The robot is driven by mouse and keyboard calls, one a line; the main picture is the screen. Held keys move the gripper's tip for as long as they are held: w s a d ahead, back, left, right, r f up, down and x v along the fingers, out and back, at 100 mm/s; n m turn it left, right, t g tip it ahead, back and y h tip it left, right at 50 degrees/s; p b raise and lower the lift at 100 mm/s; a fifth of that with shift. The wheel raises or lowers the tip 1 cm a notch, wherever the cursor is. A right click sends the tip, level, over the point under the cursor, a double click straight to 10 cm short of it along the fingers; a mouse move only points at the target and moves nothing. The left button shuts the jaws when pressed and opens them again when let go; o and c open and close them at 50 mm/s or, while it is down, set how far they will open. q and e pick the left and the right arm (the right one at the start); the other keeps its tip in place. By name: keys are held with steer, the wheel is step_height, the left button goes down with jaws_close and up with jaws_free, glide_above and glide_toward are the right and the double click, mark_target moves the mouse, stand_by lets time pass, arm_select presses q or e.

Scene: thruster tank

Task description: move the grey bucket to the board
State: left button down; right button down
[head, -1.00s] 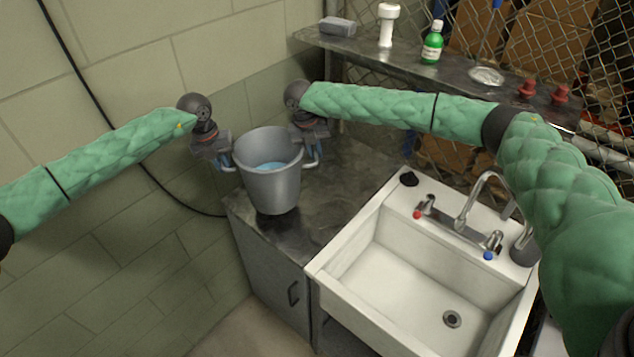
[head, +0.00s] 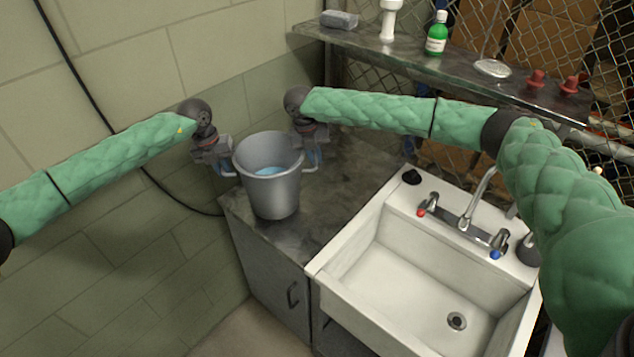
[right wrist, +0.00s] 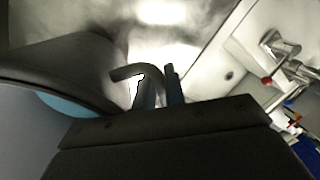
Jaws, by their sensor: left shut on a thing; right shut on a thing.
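The grey bucket (head: 273,190) stands upright over the dark counter left of the sink, with blue liquid (head: 269,171) inside. I cannot tell whether its base touches the counter. My left gripper (head: 226,170) is shut at the bucket's left side, apparently on a side handle. My right gripper (head: 312,165) is shut on the handle at the right side. In the right wrist view a bent grey handle (right wrist: 135,70) passes at the fingers of my right gripper (right wrist: 160,88), beside the bucket's dark rim (right wrist: 60,80). I cannot clearly make out a board.
The dark counter (head: 345,185) has free room right of the bucket. A white sink (head: 400,275) with a tap (head: 475,200) adjoins it. A shelf (head: 460,72) behind holds a green bottle (head: 437,35), a grey block (head: 339,19) and red knobs (head: 552,82). A block wall is at left.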

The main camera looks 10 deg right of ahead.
arm_select(q)
steer(key=shift+w+a+f+b, duration=0.1)
steer(key=shift+a+f+b, duration=0.15)
steer(key=shift+f+b, duration=0.35)
arm_select(e)
steer(key=shift+w+d+f, duration=0.15)
steer(key=shift+d+f, duration=0.15)
steer(key=shift+f, duration=0.35)
arm_select(q)
steer(key=c, duration=1.5)
jaws_free()
arm_select(e)
steer(key=c, duration=1.5)
jaws_free()
steer(key=shift+a, duration=0.1)
arm_select(q)
steer(key=shift+o, duration=0.2)
steer(key=shift+d+r, duration=0.1)
steer(key=shift+d, duration=0.05)
arm_select(e)
steer(key=shift+o, duration=0.2)
steer(key=shift+a+r, duration=0.1)
steer(key=shift+r, duration=0.1)
steer(key=shift+f, duration=0.1)
arm_select(q)
steer(key=shift+d+r+p, duration=0.1)
steer(key=shift+p, duration=0.3)
